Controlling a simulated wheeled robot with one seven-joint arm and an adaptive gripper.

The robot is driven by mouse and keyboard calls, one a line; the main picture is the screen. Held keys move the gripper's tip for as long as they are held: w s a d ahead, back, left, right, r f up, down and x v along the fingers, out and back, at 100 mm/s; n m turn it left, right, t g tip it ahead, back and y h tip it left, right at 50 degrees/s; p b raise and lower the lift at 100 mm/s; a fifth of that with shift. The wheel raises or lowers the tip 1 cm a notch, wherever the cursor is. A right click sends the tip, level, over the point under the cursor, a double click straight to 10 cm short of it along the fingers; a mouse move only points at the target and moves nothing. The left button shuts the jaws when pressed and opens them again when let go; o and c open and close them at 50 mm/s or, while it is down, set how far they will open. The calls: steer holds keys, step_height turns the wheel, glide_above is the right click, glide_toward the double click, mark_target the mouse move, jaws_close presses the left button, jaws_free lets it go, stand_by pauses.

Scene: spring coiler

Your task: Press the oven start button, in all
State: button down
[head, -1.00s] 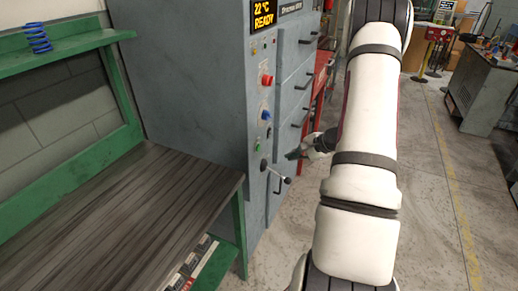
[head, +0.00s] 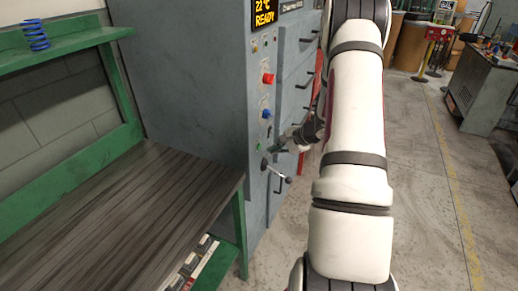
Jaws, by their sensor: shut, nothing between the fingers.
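The oven (head: 185,75) is a tall grey cabinet with a lit display (head: 264,12) that reads 22 °C and READY. Its narrow panel carries a red button (head: 268,78), a blue button (head: 266,113) and a small green button (head: 258,146) below them. The labels are too small to read, so I cannot tell which one is marked start. My gripper (head: 273,148) is shut and empty, its tips just right of the green button at about its height. I cannot tell whether the tips touch the panel.
A lever with a dark knob (head: 266,163) sticks out of the panel just below my gripper.

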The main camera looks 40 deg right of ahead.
steer(key=shift+w+a, duration=0.3)
steer(key=shift+w, duration=0.45)
steer(key=shift+w+b, duration=0.1)
steer(key=shift+b, duration=0.25)
stand_by(0.6)
steer(key=shift+w+a+b, duration=0.15)
steer(key=shift+w+b, duration=0.1)
steer(key=shift+b, duration=0.05)
steer(key=shift+w+a+b, duration=0.2)
steer(key=shift+w+b, duration=0.1)
steer(key=shift+w, duration=0.1)
stand_by(0.9)
steer(key=shift+s, duration=0.1)
steer(key=shift+s+d, duration=0.3)
steer(key=shift+s, duration=0.4)
steer(key=s, duration=0.1)
steer(key=s+d, duration=0.1)
steer(key=s, duration=0.1)
steer(key=s+d, duration=0.1)
steer(key=shift+s, duration=0.3)
